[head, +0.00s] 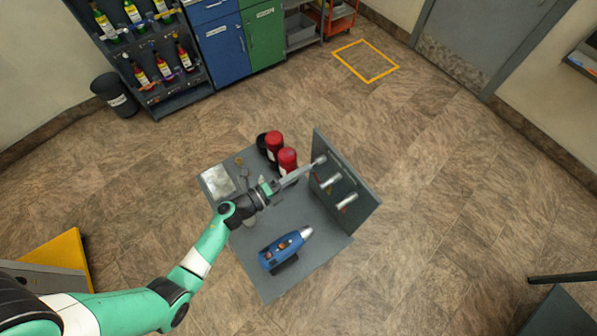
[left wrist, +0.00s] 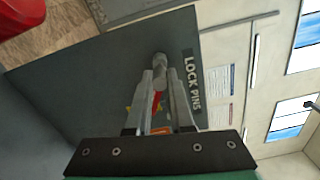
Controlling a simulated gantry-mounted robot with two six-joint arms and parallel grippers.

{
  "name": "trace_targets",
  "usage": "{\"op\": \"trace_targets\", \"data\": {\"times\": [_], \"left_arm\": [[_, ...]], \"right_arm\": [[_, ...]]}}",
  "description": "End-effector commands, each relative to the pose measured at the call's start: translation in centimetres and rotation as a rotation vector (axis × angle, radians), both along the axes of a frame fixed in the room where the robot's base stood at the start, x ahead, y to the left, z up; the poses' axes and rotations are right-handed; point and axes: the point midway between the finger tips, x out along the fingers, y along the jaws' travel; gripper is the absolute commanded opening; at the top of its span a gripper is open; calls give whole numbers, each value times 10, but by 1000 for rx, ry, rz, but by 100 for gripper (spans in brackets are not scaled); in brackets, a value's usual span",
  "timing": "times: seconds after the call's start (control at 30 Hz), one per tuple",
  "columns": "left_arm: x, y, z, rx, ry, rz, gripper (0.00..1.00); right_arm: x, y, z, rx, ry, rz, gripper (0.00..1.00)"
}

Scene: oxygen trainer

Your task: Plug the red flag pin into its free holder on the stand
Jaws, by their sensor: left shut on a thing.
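The stand (head: 362,212) is an upright dark grey panel on the grey workbench, and its "LOCK PINS" label (left wrist: 192,80) shows in the left wrist view. My left gripper (head: 312,166) reaches the upper left part of the panel. It is shut on the red flag pin, whose red part (left wrist: 157,100) shows between the fingers (left wrist: 160,88). A round grey metal end (left wrist: 160,58) lies just beyond the fingertips against the panel; I cannot tell whether the pin is inside a holder. Two other pale pins (head: 331,181) (head: 347,200) stick out of the panel. My right gripper is not in view.
A blue device (head: 284,250) lies on the workbench (head: 320,262) below my left arm. Two red-topped containers (head: 274,143) (head: 287,160) stand behind the gripper. A pale plate (head: 217,183) lies at the left edge. Floor right of the panel is clear.

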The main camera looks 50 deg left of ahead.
Motion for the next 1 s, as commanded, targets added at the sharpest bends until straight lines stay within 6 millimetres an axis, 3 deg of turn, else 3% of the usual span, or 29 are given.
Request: {"op": "trace_targets", "data": {"times": [1.0], "left_arm": [[20, -3, 0, 1, 0, 0, 0]], "right_arm": [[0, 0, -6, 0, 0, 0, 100]]}}
